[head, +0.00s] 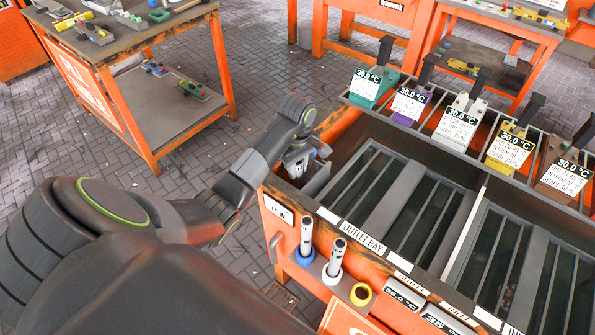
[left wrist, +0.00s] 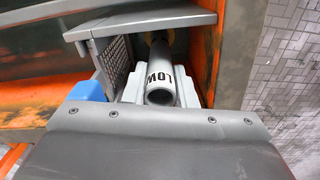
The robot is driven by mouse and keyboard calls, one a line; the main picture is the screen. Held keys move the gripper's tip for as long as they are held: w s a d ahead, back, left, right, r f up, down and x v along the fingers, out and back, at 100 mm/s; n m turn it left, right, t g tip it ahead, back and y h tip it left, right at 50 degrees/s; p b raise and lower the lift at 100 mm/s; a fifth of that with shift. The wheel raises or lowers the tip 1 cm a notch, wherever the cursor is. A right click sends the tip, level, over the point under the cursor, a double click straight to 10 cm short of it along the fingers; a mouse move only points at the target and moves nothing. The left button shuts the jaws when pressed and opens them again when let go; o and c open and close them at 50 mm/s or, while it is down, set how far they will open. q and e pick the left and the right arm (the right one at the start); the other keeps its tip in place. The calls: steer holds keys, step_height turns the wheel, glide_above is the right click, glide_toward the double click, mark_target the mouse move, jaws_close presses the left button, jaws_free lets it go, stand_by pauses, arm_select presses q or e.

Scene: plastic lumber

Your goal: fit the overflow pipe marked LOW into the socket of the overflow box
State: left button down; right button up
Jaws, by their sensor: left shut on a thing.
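The pipe marked LOW (left wrist: 160,86) is a pale grey tube with black letters; its open end faces the camera in the left wrist view. My left gripper (left wrist: 160,92) is shut on it, with pale fingers along both sides. In the head view my left gripper (head: 298,160) is at the near left corner of the tank, at the grey overflow box (head: 318,181). The box shows a mesh wall (left wrist: 117,57) left of the pipe. A bit of yellow shows near the pipe's far end; the socket and whether the pipe is seated cannot be made out. My right gripper is out of view.
Two other pipes (head: 306,236) (head: 337,257) stand in blue and white rings on the tank's front ledge, beside an empty yellow ring (head: 361,294). The slatted outlet bay (head: 385,200) lies right of the box. Several coloured thermometer-like units (head: 460,122) line the tank's back rail.

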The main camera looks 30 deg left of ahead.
arm_select(q)
steer(key=shift+f, duration=0.65)
steer(key=shift+f, duration=0.25)
steer(key=c, duration=1.2)
jaws_free()
steer(key=shift+r, duration=0.1)
steer(key=shift+r, duration=0.15)
